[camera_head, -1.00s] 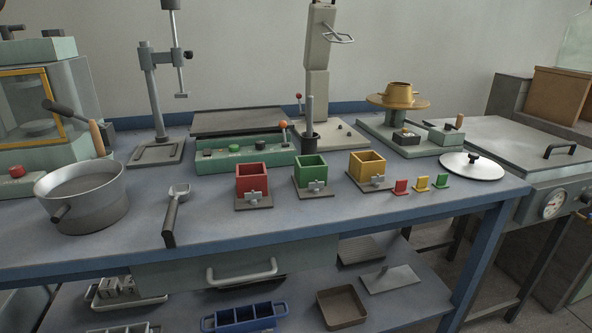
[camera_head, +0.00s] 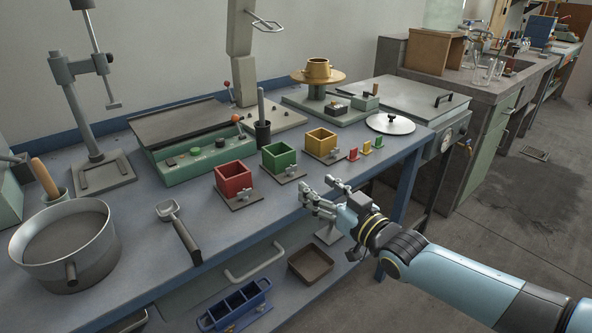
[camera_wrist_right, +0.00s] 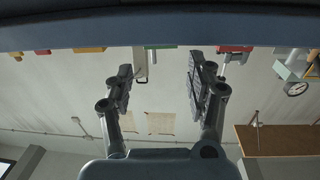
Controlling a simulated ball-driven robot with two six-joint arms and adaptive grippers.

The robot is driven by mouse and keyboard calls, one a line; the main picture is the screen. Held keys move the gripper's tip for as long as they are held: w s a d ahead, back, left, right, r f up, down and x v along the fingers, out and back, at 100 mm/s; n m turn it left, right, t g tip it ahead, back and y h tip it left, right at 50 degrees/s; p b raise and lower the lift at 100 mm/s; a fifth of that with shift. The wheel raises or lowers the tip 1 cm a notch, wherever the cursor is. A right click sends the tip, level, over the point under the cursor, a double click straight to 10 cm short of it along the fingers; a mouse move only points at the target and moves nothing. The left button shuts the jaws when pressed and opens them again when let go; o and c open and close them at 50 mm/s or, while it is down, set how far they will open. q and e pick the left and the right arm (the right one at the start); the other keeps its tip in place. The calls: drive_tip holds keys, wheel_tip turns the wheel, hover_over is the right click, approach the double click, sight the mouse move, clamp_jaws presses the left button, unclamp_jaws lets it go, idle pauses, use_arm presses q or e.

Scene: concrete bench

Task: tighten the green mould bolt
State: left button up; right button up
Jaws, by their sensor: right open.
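The green mould (camera_head: 279,157) is an open square box on a dark base plate, second in a row of three on the bench. Its silver bolt (camera_head: 291,171) sits at the front of its base. My right gripper (camera_head: 318,188) is open and empty, in front of the bench edge, to the right of and nearer than the green mould, apart from it. In the right wrist view the open fingers (camera_wrist_right: 160,85) point toward the bench edge, and the green mould (camera_wrist_right: 160,47) shows small beyond them. My left gripper is out of view.
A red mould (camera_head: 233,178) stands left of the green one and a yellow mould (camera_head: 321,142) right of it. Small coloured tags (camera_head: 366,148) stand farther right. A scoop (camera_head: 180,230) and a pan (camera_head: 66,245) lie to the left. Bench space before the moulds is clear.

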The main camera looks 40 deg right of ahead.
sight(292, 167)
drive_tip(key=w+b, duration=0.1)
drive_tip(key=w, duration=0.7)
drive_tip(key=shift+w+f, duration=0.1)
drive_tip(key=shift+w, duration=0.3)
clamp_jaws()
